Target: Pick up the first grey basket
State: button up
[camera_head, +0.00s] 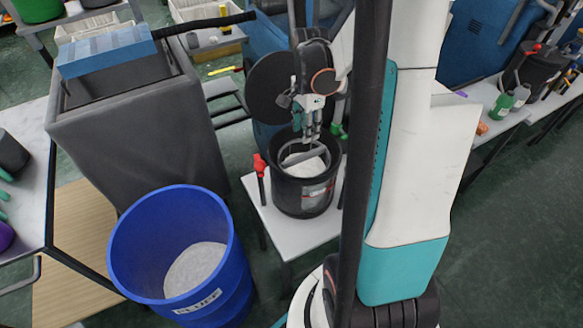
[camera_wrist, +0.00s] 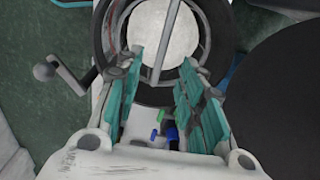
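A dark grey basket (camera_head: 290,198), shaped like a round bucket, stands on a small white table. It has a pale label, pale contents and a grey bar handle across its top. My gripper (camera_head: 312,138) points down over its mouth. In the wrist view my gripper (camera_wrist: 161,62) has its teal-padded fingers spread. The basket's handle (camera_wrist: 165,48) runs lengthwise in the gap between them, with space showing on both sides. The basket's rim (camera_wrist: 203,30) shows beyond the fingertips. Whether a finger touches the handle cannot be told.
The white table (camera_head: 310,236) has a red-handled crank (camera_head: 261,165) at its left edge. A blue barrel (camera_head: 180,255) stands in front, left. A large grey bin (camera_head: 140,130) stands behind it. A black disc (camera_head: 272,88) is close behind my gripper. Open floor lies at right.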

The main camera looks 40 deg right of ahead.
aim_at(304, 154)
notch_tip(304, 154, down, 9)
jog(key=b, duration=0.2)
jog(key=shift+r+b, duration=0.1)
jog(key=shift+b, duration=0.3)
jog(key=f, duration=0.1)
jog(key=f+b, duration=0.2)
jog(key=f, duration=0.1)
jog(key=shift+w+d, duration=0.25)
jog(key=shift+w, duration=0.1)
jog(key=shift+f, duration=0.55)
jog(key=shift+r, duration=0.1)
grip_shut()
